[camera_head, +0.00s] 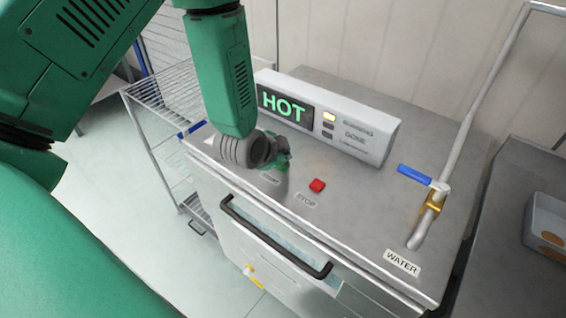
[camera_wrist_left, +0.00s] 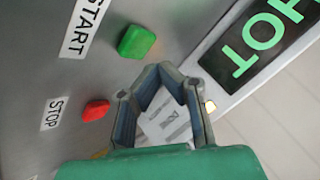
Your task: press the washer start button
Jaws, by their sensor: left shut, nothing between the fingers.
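The washer (camera_head: 360,215) is a grey steel machine with a flat top. The green start button (camera_wrist_left: 137,42) shows in the left wrist view beside its START label (camera_wrist_left: 84,25). In the head view my left gripper (camera_head: 283,160) is over the start button's area and hides most or all of it. My left gripper is shut and empty; its fingertips (camera_wrist_left: 165,70) appear near the green button, a little to its lower right in the wrist view. Whether they touch the top is unclear. My right gripper is not in view.
The red stop button (camera_head: 317,185) sits right of my gripper. Behind stands a panel with a lit HOT display (camera_head: 284,105) and an amber light (camera_head: 329,117). A water pipe with a blue-handled valve (camera_head: 414,174) rises at right. A wire rack (camera_head: 165,105) stands left.

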